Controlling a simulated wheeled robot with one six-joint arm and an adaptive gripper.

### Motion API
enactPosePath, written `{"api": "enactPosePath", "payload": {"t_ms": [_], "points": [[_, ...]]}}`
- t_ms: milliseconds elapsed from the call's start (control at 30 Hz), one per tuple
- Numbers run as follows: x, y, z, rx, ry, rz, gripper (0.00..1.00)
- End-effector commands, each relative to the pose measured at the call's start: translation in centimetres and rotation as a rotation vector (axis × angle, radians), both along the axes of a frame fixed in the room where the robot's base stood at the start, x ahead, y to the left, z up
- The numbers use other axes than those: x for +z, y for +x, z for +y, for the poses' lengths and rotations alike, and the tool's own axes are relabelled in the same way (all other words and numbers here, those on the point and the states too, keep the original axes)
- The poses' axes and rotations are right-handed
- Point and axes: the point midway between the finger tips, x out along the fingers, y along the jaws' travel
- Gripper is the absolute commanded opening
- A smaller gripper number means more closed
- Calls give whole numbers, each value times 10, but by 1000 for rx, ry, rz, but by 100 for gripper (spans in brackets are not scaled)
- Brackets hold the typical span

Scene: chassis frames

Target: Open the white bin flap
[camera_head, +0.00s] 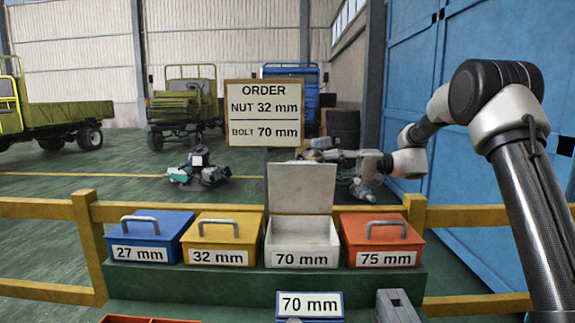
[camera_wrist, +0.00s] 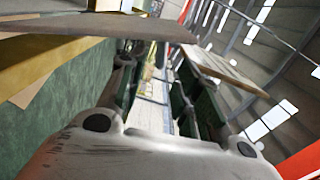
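The white bin (camera_head: 300,243), labelled 70 mm, stands in the row between the yellow and red bins. Its white flap (camera_head: 302,188) is raised, standing roughly upright at the back of the bin, and the inside shows. My gripper (camera_head: 318,154) reaches in from the right and is just behind the flap's upper right edge, which partly hides it. I cannot tell whether it touches the flap. In the wrist view, two dark green fingers (camera_wrist: 155,98) are spread apart with a clear gap and nothing seen between them.
A blue 27 mm bin (camera_head: 150,238), a yellow 32 mm bin (camera_head: 222,240) and a red 75 mm bin (camera_head: 382,241) are closed. The order board (camera_head: 264,113) stands behind. A yellow rail (camera_head: 45,208) runs behind the bins. A blue wall (camera_head: 460,200) is at right.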

Motion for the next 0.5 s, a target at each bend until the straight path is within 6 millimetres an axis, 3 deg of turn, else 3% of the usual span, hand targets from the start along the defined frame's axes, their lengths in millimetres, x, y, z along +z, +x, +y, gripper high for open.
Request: {"api": "enactPosePath", "payload": {"t_ms": [233, 500], "points": [[0, 0, 8, 0, -1, 0, 34], [0, -1, 52, 3, 0, 0, 34]]}}
